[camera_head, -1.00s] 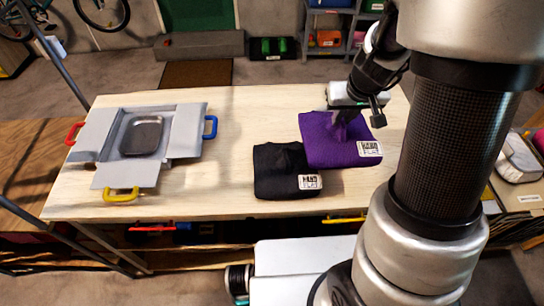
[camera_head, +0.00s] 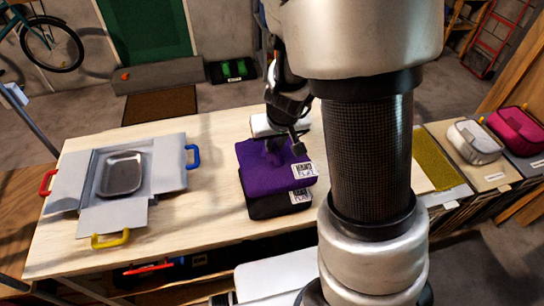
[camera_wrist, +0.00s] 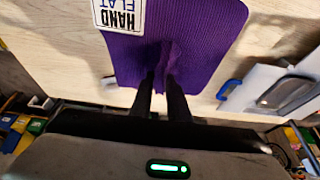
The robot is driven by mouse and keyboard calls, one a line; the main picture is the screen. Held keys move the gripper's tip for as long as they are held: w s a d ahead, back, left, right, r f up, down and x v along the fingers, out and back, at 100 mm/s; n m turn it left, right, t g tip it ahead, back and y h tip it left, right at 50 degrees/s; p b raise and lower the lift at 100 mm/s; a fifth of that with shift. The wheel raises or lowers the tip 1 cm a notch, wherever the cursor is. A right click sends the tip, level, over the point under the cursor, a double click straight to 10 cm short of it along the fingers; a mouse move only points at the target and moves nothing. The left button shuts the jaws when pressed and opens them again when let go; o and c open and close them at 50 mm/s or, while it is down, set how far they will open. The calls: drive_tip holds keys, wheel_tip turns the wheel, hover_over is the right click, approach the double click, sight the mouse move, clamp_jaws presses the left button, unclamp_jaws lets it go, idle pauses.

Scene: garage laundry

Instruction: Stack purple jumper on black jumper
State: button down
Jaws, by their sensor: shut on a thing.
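The folded purple jumper (camera_head: 264,168) is over the black jumper (camera_head: 268,207) in the head view, with their white labels one above the other. The black jumper shows only along its front and lower edge. My gripper (camera_head: 274,146) is at the upper middle of the purple jumper, pinching a raised fold. In the wrist view, my gripper (camera_wrist: 161,84) is shut on that fold of the purple jumper (camera_wrist: 190,35). The black jumper is hidden there. I cannot tell whether the purple jumper rests fully on the black one.
A grey folding board (camera_head: 166,163) with a metal tray (camera_head: 121,174) and red, blue and yellow handles lies on the left of the wooden table (camera_head: 215,135). The table between board and jumpers is clear. A grey bag (camera_head: 474,143) and a pink bag (camera_head: 515,132) stand at the right.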

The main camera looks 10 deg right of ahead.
drive_tip(key=shift+f+b, duration=1.45)
drive_tip(key=shift+f, duration=0.95)
drive_tip(key=shift+f+b, duration=0.5)
drive_tip(key=shift+f, duration=0.15)
drive_tip(key=c, duration=1.7)
unclamp_jaws()
